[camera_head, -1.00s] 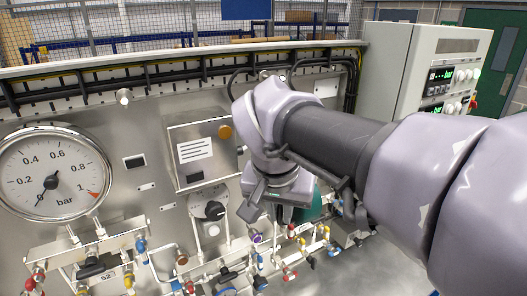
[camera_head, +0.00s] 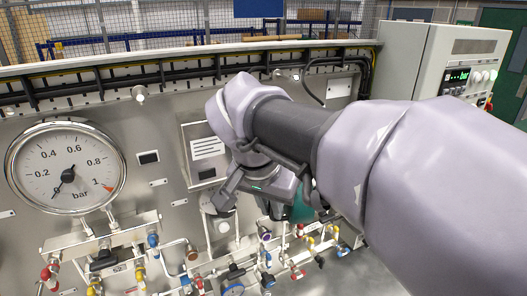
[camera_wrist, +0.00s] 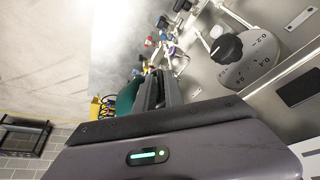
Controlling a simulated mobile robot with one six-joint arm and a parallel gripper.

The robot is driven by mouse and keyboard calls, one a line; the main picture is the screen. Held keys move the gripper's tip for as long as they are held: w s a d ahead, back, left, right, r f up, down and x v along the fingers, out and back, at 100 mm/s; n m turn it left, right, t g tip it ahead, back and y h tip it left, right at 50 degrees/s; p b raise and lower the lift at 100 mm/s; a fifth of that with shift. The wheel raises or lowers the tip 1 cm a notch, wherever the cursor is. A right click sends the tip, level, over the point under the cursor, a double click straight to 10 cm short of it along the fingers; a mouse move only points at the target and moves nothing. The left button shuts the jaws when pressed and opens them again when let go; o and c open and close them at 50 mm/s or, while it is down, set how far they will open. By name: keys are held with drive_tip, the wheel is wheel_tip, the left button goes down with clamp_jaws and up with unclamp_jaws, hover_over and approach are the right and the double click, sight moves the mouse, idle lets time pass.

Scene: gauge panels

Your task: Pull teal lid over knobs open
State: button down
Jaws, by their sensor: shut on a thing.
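The teal lid (camera_head: 300,208) shows in part in the head view, low on the metal panel behind my gripper. It also shows in the wrist view (camera_wrist: 127,98), beside the fingers. My gripper (camera_head: 272,208) is shut on the lid; the fingers (camera_wrist: 153,92) are seen from behind in the wrist view. The exact place of contact is hidden by the gripper body. The knobs under the lid cannot be made out, and how far the lid stands open cannot be told.
A black rotary knob (camera_wrist: 227,48) on a round dial plate sits near my gripper. Pipes and coloured valves (camera_head: 235,270) run along the panel's lower part. A large pressure gauge (camera_head: 66,168) is at left, a grey control box (camera_head: 425,65) at right.

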drive_tip(key=c, duration=1.5)
unclamp_jaws()
drive_tip(key=shift+w+d+r, duration=0.1)
drive_tip(key=shift+w+r, duration=0.1)
drive_tip(key=p+v, duration=0.4)
drive_tip(key=v, duration=1.3)
drive_tip(key=shift+d+r, duration=0.1)
drive_tip(key=shift+d, duration=0.05)
